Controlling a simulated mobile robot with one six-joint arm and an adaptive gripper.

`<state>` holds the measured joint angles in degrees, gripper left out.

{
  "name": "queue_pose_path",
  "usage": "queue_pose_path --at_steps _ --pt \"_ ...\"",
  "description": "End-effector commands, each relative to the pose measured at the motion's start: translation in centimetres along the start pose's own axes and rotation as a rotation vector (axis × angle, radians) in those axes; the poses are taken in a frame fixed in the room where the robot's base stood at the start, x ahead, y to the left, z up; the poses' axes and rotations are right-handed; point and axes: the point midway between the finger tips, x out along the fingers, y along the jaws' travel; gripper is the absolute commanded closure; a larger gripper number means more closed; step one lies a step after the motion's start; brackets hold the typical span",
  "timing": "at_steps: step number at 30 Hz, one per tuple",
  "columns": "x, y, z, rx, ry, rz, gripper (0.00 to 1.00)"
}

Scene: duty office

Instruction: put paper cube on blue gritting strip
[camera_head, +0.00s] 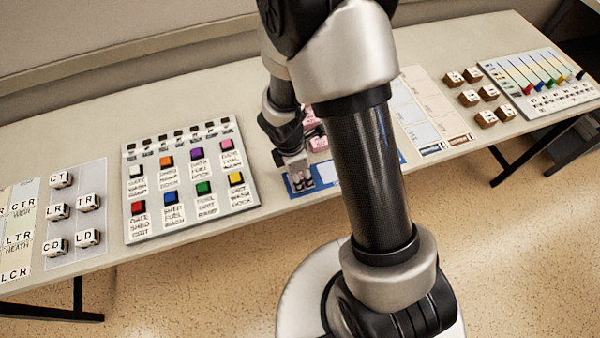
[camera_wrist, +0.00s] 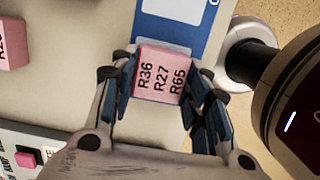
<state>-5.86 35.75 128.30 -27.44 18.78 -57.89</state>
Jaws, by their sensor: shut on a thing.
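My gripper (camera_head: 301,182) is low over the left end of the blue strip (camera_head: 403,158) in the head view. In the wrist view my gripper (camera_wrist: 160,95) is shut on a pink paper cube (camera_wrist: 160,74) marked R36, R27 and R65. The blue strip (camera_wrist: 170,34), with pale boxes on it, lies just beyond and partly under the cube. I cannot tell whether the cube touches the strip. In the head view the held cube is mostly hidden by the fingers, and my arm covers part of the strip.
Other pink cubes (camera_head: 319,143) stand behind my gripper; one also shows in the wrist view (camera_wrist: 10,46). A board with coloured buttons (camera_head: 190,180) is close on the left. Lettered white cubes (camera_head: 57,211) are far left. Brown cubes (camera_head: 487,119) and a slider panel (camera_head: 540,83) are right.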

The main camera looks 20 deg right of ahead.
Motion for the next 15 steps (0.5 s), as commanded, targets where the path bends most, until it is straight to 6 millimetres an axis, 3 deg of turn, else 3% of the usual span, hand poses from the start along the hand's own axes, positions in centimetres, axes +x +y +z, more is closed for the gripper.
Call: queue_pose_path --at_steps 2,3,12,15 --pt "0.36 -0.01 -0.06 0.000 0.000 0.000 0.81" --pt "0.41 -0.02 -0.06 0.000 0.000 -0.001 0.57" --pt "0.30 -0.02 -0.04 0.000 0.000 0.000 0.37" --pt "0.30 -0.02 -0.04 0.000 0.000 0.000 0.37"
